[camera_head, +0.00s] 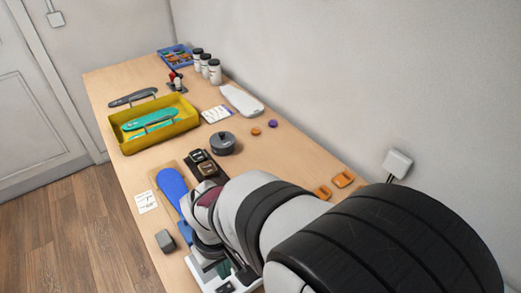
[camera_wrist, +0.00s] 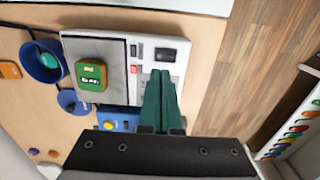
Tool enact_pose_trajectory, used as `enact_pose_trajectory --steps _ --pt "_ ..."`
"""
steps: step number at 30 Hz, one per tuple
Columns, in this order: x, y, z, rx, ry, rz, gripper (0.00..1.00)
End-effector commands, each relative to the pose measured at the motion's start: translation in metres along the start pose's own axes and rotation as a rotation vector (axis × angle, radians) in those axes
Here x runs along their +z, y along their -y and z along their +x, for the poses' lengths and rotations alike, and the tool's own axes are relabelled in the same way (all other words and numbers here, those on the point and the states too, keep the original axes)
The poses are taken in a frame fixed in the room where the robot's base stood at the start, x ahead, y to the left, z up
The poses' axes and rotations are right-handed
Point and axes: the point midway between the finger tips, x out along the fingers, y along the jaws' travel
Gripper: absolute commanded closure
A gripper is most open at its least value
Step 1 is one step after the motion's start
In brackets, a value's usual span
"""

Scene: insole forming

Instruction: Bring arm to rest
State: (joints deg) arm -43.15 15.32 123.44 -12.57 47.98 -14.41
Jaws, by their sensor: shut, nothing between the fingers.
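My gripper (camera_wrist: 160,98) shows in the wrist view with its two dark green fingers together and nothing between them. It is over the front edge of a white and grey machine (camera_wrist: 166,54) with a dark screen and a red button. A green and tan block (camera_wrist: 92,75) sits on the machine's grey plate. In the head view my arm covers much of the near right part of the table, and the gripper is mostly hidden there. The white machine (camera_head: 208,272) shows partly beside my arm.
The wooden table (camera_head: 285,160) holds a yellow tray (camera_head: 183,126) with green insoles, a dark round pot (camera_head: 222,144), a blue insole (camera_head: 172,187) and a grey block (camera_head: 165,240). White bottles (camera_head: 214,72) stand at the back.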

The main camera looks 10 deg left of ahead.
Motion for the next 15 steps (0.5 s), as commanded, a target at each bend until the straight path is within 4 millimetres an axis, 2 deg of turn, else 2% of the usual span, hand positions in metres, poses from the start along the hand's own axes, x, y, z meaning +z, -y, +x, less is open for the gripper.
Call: enact_pose_trajectory --steps 5,8,11,12,15 --pt "0.000 0.000 0.000 0.000 0.000 0.002 1.00" --pt "0.015 -0.019 -0.016 -0.009 -0.003 0.117 1.00" --pt "0.071 -0.059 -0.055 -0.042 -0.006 0.461 1.00" --pt "0.098 -0.068 -0.067 -0.062 -0.004 0.617 1.00" --pt "0.156 -0.071 -0.086 -0.112 -0.002 0.957 1.00"
